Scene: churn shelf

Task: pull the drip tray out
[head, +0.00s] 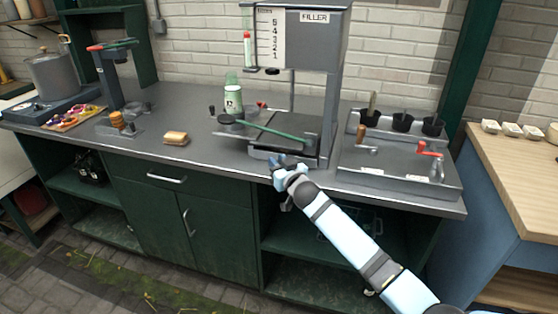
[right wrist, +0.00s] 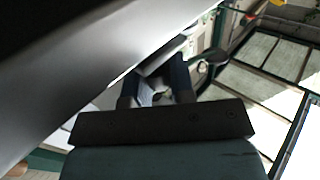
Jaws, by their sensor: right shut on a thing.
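The filler (head: 305,45), a grey machine marked FILLER with a number scale, stands on the metal counter. The drip tray (head: 264,153) sits low at its base, near the counter's front edge. My right gripper (head: 279,163) reaches in from the lower right and is shut at the tray's front. The exact grip is hidden by the hand and small in the head view. In the right wrist view the fingers (right wrist: 155,97) are close together, partly behind the dark palm bar, beside a large grey surface. My left gripper is not in view.
A grey tray with dark cups (head: 403,122) and red-handled parts stands to the right. A sponge-like block (head: 176,138) lies left. Floor before the cabinets is clear.

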